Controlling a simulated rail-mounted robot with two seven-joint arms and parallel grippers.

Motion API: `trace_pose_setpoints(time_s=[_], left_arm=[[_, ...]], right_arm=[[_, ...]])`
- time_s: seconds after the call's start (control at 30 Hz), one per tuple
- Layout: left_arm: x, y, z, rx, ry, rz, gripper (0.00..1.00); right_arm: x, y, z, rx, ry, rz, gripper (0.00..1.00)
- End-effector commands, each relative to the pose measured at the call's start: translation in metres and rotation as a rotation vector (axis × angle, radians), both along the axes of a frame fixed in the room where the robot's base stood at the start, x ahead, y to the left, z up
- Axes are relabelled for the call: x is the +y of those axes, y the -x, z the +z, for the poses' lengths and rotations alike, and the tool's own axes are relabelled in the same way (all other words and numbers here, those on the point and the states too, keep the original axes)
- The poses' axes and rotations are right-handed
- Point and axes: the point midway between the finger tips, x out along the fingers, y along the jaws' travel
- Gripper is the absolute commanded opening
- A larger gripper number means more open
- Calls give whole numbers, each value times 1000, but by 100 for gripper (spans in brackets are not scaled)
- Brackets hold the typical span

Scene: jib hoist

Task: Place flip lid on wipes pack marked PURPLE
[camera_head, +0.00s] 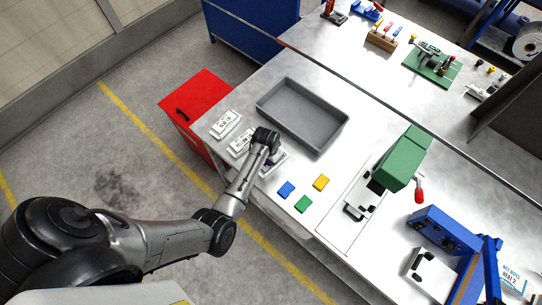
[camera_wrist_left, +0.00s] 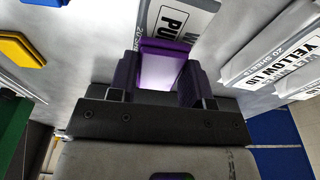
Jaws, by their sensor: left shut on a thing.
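My left gripper (camera_wrist_left: 158,84) is shut on the purple flip lid (camera_wrist_left: 166,48), which sits between its fingers in the left wrist view. The wipes pack marked PURPLE (camera_wrist_left: 184,10) lies right beyond the lid, its label partly covered, with only "PU" readable. I cannot tell whether the lid touches the pack. In the head view the pack (camera_head: 279,163) is at the right end of a row of white packs, mostly hidden by my left wrist. My right gripper is not in view.
Two other packs (camera_head: 227,121) (camera_head: 238,143) lie left of it; one reads YELLOW LID (camera_wrist_left: 285,50). Blue (camera_head: 286,189), green (camera_head: 303,204) and yellow (camera_head: 321,182) lids lie to the right. A grey tray (camera_head: 340,131) stands behind, a red cabinet (camera_head: 203,90) at the left.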

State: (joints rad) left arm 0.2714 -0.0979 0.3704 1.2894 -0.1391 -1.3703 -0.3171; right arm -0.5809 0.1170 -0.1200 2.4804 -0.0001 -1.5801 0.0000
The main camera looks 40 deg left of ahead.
Motion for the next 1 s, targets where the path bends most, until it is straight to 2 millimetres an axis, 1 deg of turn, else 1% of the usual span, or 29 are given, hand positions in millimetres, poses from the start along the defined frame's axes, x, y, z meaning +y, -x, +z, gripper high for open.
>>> trace_pose_setpoints(time_s=[0.1,0.37,0.53,0.57,0.6,0.8,0.83,1.0], left_arm=[[0,0,-6,0,0,0,24],[0,0,-6,-1,-1,0,24],[1,0,-10,-1,-1,0,24],[1,-1,-10,-2,-1,0,46],[0,-1,-10,-2,-1,0,50],[0,0,-10,-1,-1,0,69],[0,0,-10,-1,-1,0,71],[0,0,-10,-1,-1,0,71]], right_arm=[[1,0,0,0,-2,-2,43],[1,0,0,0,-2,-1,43],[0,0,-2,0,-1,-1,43],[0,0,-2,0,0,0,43],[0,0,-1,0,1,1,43],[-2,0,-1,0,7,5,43],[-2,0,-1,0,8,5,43],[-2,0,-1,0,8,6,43]])
